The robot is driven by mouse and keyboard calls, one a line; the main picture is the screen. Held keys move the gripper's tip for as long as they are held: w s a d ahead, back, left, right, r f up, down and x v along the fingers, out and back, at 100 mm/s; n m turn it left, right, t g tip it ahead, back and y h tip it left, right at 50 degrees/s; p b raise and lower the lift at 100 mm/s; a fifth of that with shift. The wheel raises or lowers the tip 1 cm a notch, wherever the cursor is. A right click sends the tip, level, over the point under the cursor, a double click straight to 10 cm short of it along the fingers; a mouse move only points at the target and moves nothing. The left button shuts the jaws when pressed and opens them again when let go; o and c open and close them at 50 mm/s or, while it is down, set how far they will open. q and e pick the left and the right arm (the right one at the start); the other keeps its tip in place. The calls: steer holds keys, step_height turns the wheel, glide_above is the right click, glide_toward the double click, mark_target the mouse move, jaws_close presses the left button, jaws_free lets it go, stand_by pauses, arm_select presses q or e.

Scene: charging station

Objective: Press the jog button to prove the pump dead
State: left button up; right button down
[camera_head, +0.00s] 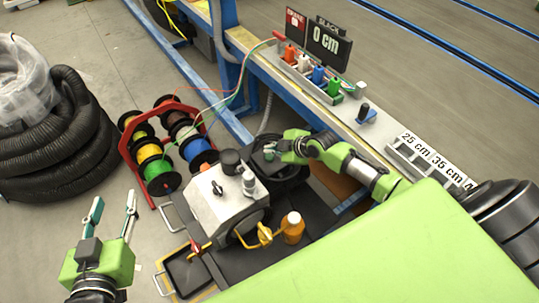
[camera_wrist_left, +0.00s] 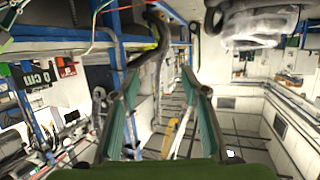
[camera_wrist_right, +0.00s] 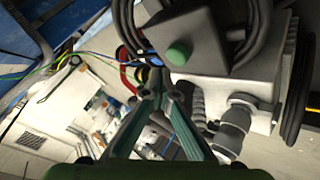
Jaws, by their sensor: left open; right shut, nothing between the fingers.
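The green jog button (camera_wrist_right: 178,53) is a round cap on a dark grey box (camera_wrist_right: 205,40) in the right wrist view. My right gripper (camera_wrist_right: 166,92) is shut and empty, its tips just below the button in that picture; I cannot tell whether they touch it. In the head view my right gripper (camera_head: 278,150) is over the dark box beside the pump, hiding part of it. The grey pump unit (camera_head: 222,200) stands on a dark tray. My left gripper (camera_head: 113,207) is open and empty, out over the floor at lower left.
A bench (camera_head: 300,92) with coloured connectors runs behind.

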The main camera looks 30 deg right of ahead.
mark_target(271, 158)
step_height(271, 158, up, 2)
steer(key=shift+r+p, duration=0.15)
steer(key=shift+p, duration=0.8)
steer(key=shift+r+p, duration=0.3)
arm_select(q)
steer(key=s+a+f+g+y, duration=0.1)
steer(key=s+a+f+g, duration=0.2)
steer(key=s, duration=0.6)
steer(key=s+a+f+g+y+p, duration=0.1)
steer(key=s+a+f+g, duration=0.2)
steer(key=s+f+g, duration=0.4)
steer(key=shift+s+a+f+n+g+y, duration=0.15)
steer(key=shift+s+f+n+g+y, duration=0.2)
steer(key=shift+s+f, duration=0.85)
arm_select(e)
steer(key=shift+r, duration=0.75)
arm_select(q)
steer(key=shift+w+f, duration=0.3)
steer(key=shift+f, duration=0.05)
arm_select(e)
steer(key=shift+s, duration=0.1)
